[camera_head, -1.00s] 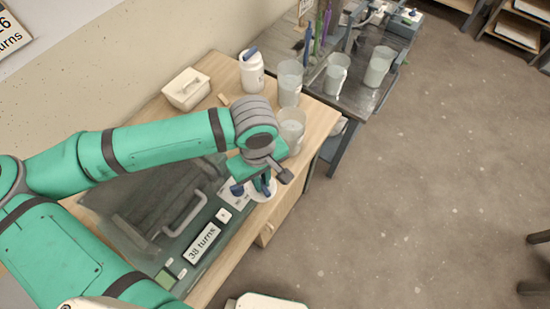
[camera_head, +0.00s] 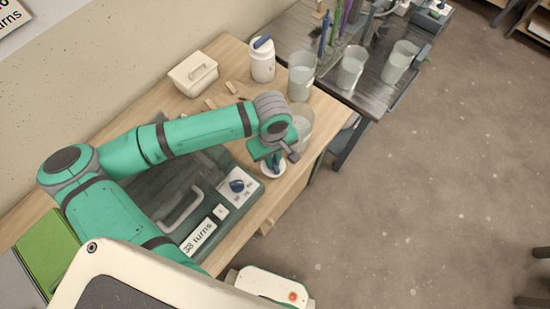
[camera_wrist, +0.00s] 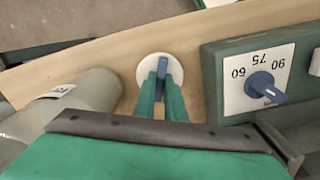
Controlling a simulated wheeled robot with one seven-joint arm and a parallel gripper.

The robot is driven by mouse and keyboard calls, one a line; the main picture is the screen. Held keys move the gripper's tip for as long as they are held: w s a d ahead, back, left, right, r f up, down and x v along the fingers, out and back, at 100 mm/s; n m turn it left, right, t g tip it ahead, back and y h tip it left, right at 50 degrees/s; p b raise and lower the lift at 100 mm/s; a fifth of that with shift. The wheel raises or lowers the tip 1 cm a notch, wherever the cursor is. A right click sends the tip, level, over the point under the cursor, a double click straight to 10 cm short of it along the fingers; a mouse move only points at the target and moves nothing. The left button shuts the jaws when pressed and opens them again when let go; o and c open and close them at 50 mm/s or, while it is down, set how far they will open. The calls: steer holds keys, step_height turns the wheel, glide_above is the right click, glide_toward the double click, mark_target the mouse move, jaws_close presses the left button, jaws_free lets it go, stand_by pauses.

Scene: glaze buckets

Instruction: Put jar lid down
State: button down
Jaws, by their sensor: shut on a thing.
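The jar lid (camera_wrist: 145,70) is a white disc with a blue bar handle. My gripper (camera_wrist: 162,78) is shut on the blue handle in the wrist view. In the head view the lid (camera_head: 273,171) shows just below my gripper (camera_head: 275,160), over the wooden worktop between the green machine and a cup. I cannot tell whether the lid touches the wood or is slightly above it.
A green machine (camera_head: 215,205) with a blue dial (camera_head: 237,186) stands close beside the lid. A translucent cup (camera_wrist: 85,100) is on its other side. A white jar with a blue handle (camera_head: 262,62) and a lidded box (camera_head: 193,74) stand farther back. The worktop's front edge is near.

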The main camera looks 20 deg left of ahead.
steer(key=shift+s+f, duration=0.1)
steer(key=shift+f, duration=0.3)
steer(key=shift+s+d, duration=0.1)
steer(key=shift+s, duration=0.1)
steer(key=shift+f, duration=0.1)
steer(key=c, duration=1.8)
jaws_free()
step_height(320, 180, up, 12)
steer(key=shift+w+r, duration=0.1)
